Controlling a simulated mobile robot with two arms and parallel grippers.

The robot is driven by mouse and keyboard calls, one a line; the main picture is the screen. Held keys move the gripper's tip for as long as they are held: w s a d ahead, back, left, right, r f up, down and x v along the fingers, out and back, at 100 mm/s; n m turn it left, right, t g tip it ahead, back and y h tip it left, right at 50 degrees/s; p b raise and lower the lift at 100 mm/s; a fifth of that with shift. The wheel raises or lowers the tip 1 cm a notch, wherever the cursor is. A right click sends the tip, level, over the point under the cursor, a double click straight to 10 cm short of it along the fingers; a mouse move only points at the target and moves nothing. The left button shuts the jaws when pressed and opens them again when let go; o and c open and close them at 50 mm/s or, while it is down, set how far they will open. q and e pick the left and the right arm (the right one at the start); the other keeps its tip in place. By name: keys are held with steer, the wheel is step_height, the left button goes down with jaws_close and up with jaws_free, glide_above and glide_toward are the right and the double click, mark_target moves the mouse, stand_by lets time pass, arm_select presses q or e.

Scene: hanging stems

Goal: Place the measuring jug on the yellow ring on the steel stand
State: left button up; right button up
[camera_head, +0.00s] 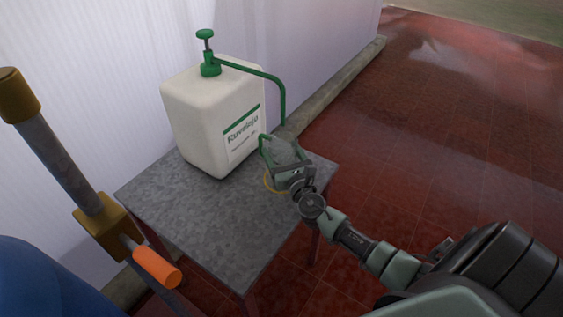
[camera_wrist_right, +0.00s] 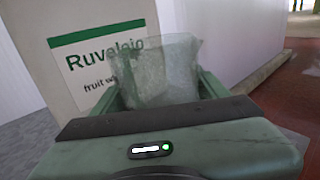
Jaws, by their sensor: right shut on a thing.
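The measuring jug (camera_head: 281,151) is a translucent, pale vessel. My right gripper (camera_head: 284,155) is shut on it, at the far right corner of the grey steel stand (camera_head: 215,220). In the right wrist view the jug (camera_wrist_right: 160,75) sits between my two green fingers. The yellow ring (camera_head: 267,183) is a thin outline on the stand top, partly hidden by my right gripper. The jug shows above and beyond the visible part of the ring; I cannot tell whether it touches the stand. My left gripper is not in view.
A large white canister (camera_head: 210,120) with a green pump (camera_head: 208,68) stands at the back of the stand. Its green spout (camera_head: 281,95) curves down close to the jug. A pole with an orange grip (camera_head: 157,268) is at left. The stand's front is clear.

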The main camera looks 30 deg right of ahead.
steer(key=shift+f, duration=1.15)
steer(key=shift+f+b, duration=0.1)
steer(key=shift+b, duration=0.3)
steer(key=o, duration=1.5)
steer(key=shift+c, duration=0.2)
steer(key=v, duration=1.2)
